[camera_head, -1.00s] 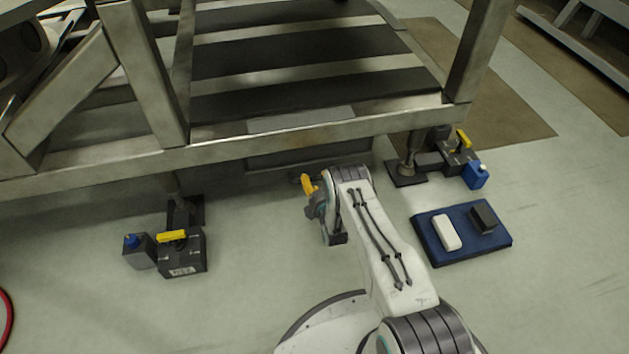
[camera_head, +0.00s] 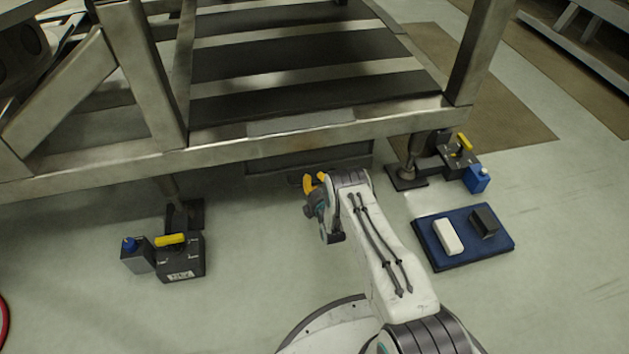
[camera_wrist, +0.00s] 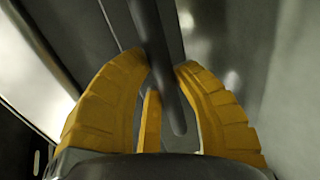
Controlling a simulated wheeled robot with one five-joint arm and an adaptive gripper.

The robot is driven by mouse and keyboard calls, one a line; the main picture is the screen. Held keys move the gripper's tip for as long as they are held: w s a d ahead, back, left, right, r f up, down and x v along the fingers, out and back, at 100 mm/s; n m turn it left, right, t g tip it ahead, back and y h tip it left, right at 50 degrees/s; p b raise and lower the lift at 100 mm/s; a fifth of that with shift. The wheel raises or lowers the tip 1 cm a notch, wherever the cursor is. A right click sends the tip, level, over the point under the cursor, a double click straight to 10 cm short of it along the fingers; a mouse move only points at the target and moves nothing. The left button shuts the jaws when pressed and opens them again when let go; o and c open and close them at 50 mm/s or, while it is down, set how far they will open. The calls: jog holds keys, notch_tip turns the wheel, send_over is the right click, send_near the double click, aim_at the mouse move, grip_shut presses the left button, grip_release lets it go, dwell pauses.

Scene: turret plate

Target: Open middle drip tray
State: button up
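The middle drip tray is most likely the dark panel (camera_head: 308,156) under the front beam of the steel frame, right behind my gripper. Its short dark handle shows only partly beside my fingers. My gripper (camera_head: 315,182) has yellow fingers and sits low in front of this panel. In the wrist view, a dark bar (camera_wrist: 154,35) runs between the yellow fingertips of my gripper (camera_wrist: 165,68). The fingertips are close on both sides of the bar. I cannot tell whether they press on it.
The steel frame's front beam (camera_head: 220,147) crosses just above my gripper. A dark box with a yellow handle (camera_head: 182,257) stands on the left floor. A blue mat (camera_head: 472,255) with a white block (camera_head: 447,236) and a black block (camera_head: 484,222) lies on the right.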

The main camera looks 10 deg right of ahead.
grip_shut()
jog(key=shift+s, duration=0.1)
